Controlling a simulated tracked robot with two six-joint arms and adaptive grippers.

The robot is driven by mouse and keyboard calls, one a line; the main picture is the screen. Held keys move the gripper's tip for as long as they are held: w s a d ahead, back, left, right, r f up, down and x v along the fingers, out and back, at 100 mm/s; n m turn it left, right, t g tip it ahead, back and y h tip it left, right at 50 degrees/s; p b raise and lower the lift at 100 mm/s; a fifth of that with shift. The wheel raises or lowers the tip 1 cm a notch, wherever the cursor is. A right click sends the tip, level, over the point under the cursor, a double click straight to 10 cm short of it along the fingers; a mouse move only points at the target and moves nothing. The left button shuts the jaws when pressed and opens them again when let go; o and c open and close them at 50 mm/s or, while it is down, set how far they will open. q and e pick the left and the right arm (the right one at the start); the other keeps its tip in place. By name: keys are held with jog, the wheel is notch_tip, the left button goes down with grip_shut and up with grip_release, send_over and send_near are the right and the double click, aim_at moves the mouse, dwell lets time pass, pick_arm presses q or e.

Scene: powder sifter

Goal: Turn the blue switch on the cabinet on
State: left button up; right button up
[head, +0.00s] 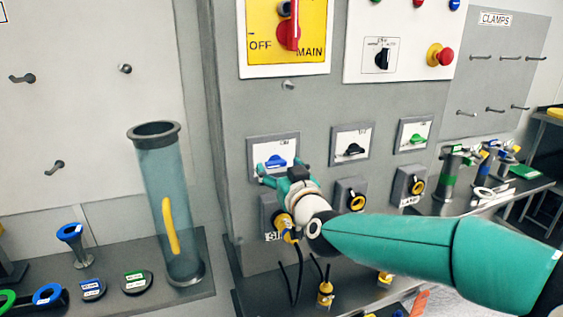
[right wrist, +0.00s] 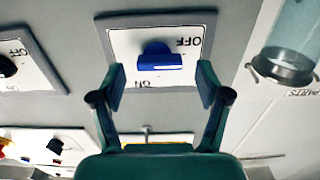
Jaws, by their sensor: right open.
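The blue switch (head: 276,161) sits on a white plate in a grey frame on the cabinet (head: 235,110). In the right wrist view, which shows the lettering upside down, the blue switch (right wrist: 160,60) has a roughly level handle. An OFF label is at its upper right and another label, apparently ON, below it. I cannot tell which setting it is at. My right gripper (head: 280,167) is in front of the switch plate. In the right wrist view the right gripper (right wrist: 161,84) is open, with one finger either side of the switch and visible gaps to both. My left gripper is out of view.
A black switch (head: 353,149) and a green switch (head: 417,139) are to the right. Yellow-and-black knobs (head: 356,200) sit below them. The red main switch (head: 288,34) is above. A clear tube (head: 168,215) stands on the left bench.

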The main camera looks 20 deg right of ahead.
jog(key=shift+w, duration=0.5)
